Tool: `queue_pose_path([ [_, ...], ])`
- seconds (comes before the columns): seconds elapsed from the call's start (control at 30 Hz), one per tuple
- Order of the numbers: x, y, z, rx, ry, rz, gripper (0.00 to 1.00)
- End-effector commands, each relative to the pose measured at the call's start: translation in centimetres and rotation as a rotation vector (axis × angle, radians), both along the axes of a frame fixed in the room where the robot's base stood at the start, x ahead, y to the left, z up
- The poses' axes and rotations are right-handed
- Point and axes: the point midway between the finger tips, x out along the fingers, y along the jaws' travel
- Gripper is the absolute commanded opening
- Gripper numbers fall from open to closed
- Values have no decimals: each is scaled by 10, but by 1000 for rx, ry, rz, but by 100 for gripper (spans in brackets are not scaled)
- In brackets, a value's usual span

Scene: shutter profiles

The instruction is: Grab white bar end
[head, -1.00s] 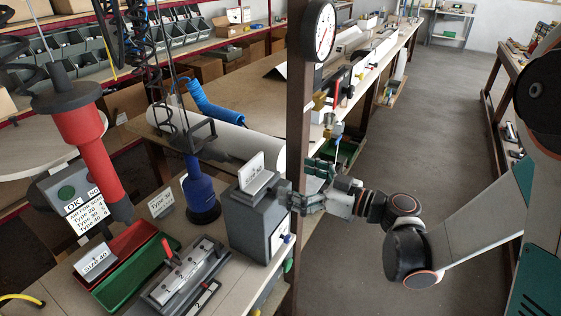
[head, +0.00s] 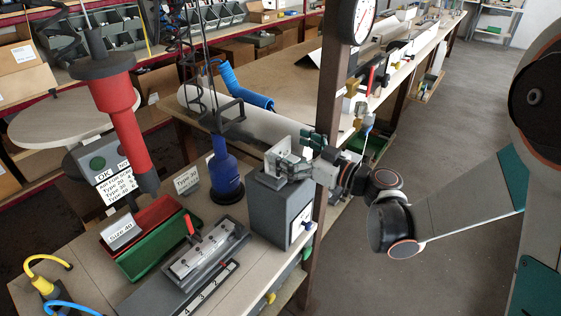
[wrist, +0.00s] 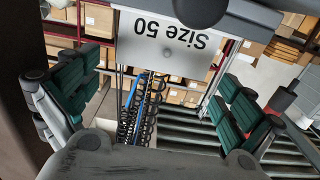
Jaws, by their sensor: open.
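A long white round bar (head: 265,135) lies on the bench behind the blue tool; its near right end is close to the grey box and partly hidden. My gripper (head: 297,168) is over the top of the grey box (head: 278,212), with its green-padded fingers apart and nothing held. A white "Size 50" plate (wrist: 165,45) stands on that box, and in the wrist view it shows upside down beyond and between the open fingers (wrist: 158,85). I cannot tell whether the fingers touch the plate. The white bar is not clearly visible in the wrist view.
A dark post (head: 329,130) with a gauge (head: 358,18) stands just behind my wrist. A blue hand tool (head: 225,168) hangs left of the box. Red and green trays (head: 160,252) and a grey fixture (head: 205,250) fill the front bench. The aisle at right is clear.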

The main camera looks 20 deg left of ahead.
Motion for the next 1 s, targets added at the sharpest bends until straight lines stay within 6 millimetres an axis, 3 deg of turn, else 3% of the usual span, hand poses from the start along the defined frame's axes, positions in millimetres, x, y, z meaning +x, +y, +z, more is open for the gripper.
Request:
queue_pose_path([
  [0.2,10,29,-1,0,0,2,100],
  [0.47,12,33,1,0,0,0,100],
  [0.6,12,33,1,0,0,0,68],
  [0.67,12,33,1,0,0,0,58],
  [1.0,11,32,2,0,0,0,58],
])
